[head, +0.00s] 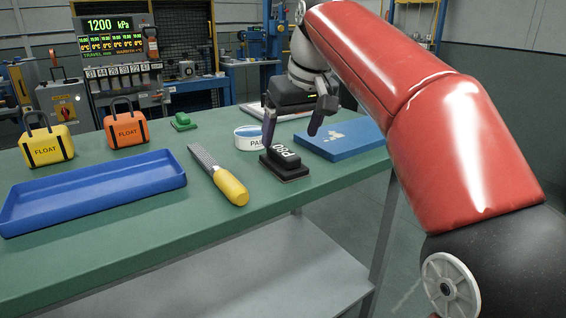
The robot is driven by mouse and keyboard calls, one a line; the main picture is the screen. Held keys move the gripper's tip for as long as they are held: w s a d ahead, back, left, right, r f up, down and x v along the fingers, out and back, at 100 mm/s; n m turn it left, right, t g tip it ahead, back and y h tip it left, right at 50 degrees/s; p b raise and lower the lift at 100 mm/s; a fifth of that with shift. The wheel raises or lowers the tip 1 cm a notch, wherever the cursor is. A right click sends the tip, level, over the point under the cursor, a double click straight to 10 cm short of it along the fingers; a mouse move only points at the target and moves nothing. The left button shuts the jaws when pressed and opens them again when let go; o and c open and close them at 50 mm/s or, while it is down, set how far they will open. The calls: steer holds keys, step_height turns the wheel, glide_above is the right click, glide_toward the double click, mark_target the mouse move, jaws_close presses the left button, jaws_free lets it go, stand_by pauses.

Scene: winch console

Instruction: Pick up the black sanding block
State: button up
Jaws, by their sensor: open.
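The black sanding block (285,163) sits on the green bench near its front edge, with white lettering on its upper part. My gripper (292,136) is open and points down just above and behind the block. Its left finger is close over the block's left side, and its right finger hangs to the right, above the blue pad. I cannot tell whether the left finger touches the block. Nothing is held between the fingers.
A yellow-handled rasp (229,184) lies left of the block. A white round tin (248,138) stands behind it, and a blue pad (343,139) lies to the right. A blue tray (92,189), yellow float bag (47,143), orange float bag (126,128) and green item (182,122) are farther left.

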mark_target(283, 151)
steer(key=x, duration=0.4)
steer(key=b+x, duration=0.1)
steer(key=x, duration=0.2)
steer(key=shift+w+a+r, duration=0.15)
steer(key=shift+a, duration=0.1)
steer(key=c, duration=1.1)
steer(key=shift+c, duration=0.3)
steer(key=shift+r, duration=0.15)
